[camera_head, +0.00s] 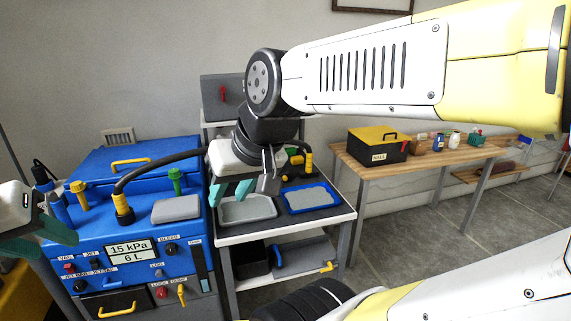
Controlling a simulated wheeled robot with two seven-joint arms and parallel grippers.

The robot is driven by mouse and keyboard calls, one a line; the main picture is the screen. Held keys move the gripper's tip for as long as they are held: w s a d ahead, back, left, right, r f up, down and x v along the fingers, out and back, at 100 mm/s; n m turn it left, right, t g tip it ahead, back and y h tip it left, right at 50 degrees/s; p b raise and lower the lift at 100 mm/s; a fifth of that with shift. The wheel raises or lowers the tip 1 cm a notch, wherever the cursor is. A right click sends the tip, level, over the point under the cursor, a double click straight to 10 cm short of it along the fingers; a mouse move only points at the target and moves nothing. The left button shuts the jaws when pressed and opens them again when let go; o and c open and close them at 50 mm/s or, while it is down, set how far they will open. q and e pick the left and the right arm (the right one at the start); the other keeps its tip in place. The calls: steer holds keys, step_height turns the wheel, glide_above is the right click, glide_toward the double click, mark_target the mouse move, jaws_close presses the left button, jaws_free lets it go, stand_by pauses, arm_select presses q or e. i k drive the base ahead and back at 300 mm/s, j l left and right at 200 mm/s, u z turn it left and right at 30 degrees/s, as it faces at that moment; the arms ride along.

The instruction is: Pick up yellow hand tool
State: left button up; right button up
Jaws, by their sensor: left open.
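A yellow upright grip (308,164) stands at the back of the grey work table, beside a black hose; I cannot tell whether it is the yellow hand tool. Another small yellow piece (328,267) lies on the table's lower shelf. My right gripper (231,193) hangs over the grey tray, its teal fingertips apart with nothing seen between them. It is left of the yellow grip, apart from it. My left gripper (42,238) is at the left edge, open and empty in front of the blue machine, partly cut off by the frame.
A grey tray (262,212) and a blue-rimmed tray (332,204) lie on the table. A yellow-lidded black toolbox (376,146) stands on the wooden bench (440,160). Floor is clear at right.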

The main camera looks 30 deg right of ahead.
mark_target(309, 172)
steer(key=z, duration=1.25)
